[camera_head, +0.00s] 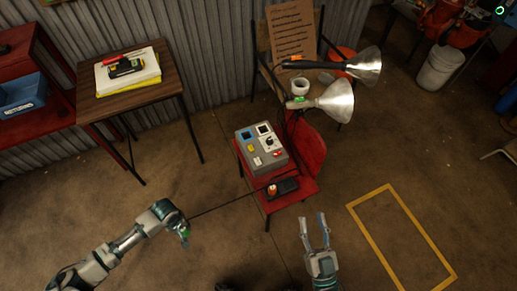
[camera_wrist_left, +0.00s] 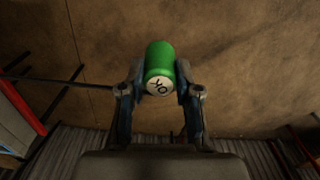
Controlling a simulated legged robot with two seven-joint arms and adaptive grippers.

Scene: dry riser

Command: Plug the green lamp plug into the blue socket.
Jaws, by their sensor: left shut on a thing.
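The green lamp plug shows in the left wrist view (camera_wrist_left: 160,58) as a green cylinder with a white, dark-marked end face. My left gripper (camera_wrist_left: 160,76) is shut on it, one finger on each side. In the head view the plug (camera_head: 184,233) is a small green spot at the left gripper (camera_head: 183,226), held left of the red chair. A dark cord runs from there toward the chair. The blue socket (camera_head: 247,135) is on the top left of a grey box (camera_head: 274,156). It looks empty. My right gripper (camera_head: 315,231) is open and empty, below the chair.
The grey box stands on a red chair (camera_head: 308,187), with a black object (camera_head: 286,187) and an orange-topped piece in front. Two lamps (camera_head: 335,101) (camera_head: 364,66) stand behind. A wooden table (camera_head: 134,93) is at left. Floor between the grippers is clear except for the cord.

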